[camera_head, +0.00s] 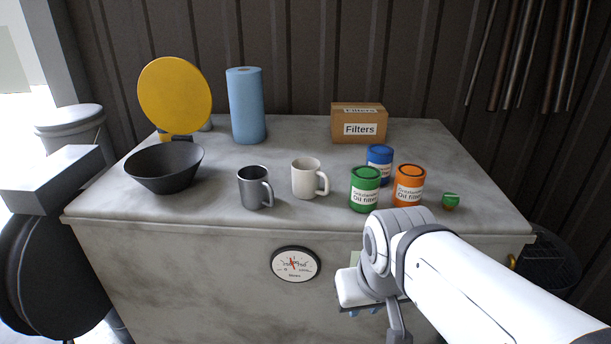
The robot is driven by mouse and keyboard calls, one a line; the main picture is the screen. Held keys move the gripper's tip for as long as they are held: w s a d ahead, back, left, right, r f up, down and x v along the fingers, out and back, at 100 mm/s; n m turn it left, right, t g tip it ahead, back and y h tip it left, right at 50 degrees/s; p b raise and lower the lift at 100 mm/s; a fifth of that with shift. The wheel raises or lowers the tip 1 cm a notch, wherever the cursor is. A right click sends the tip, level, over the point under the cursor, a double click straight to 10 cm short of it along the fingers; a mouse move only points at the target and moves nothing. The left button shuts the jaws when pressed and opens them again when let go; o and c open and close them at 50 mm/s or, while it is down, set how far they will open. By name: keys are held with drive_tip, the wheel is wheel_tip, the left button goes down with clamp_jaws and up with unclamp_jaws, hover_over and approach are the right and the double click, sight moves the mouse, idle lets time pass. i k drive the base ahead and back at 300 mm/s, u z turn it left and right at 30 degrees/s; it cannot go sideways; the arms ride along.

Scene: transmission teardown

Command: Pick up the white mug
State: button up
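The white mug (306,178) stands upright on the grey worktop (300,213), near the middle of its front half, with its handle to the right. My gripper (362,312) is in front of the counter, below the worktop's front edge and to the lower right of the mug. It is apart from the mug. Its fingers are mostly hidden behind my wrist, so I cannot see whether they are open or shut.
A grey metal mug (252,188) is close left of the white mug. Green (364,190), orange (408,187) and blue (380,158) oil filter cans stand to its right. Space behind the mug is clear.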

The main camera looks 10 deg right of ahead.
sight(307, 173)
drive_tip(key=u, duration=0.2)
drive_tip(key=k, duration=0.15)
drive_tip(key=z, duration=0.95)
drive_tip(key=i, duration=0.5)
drive_tip(key=z, duration=0.05)
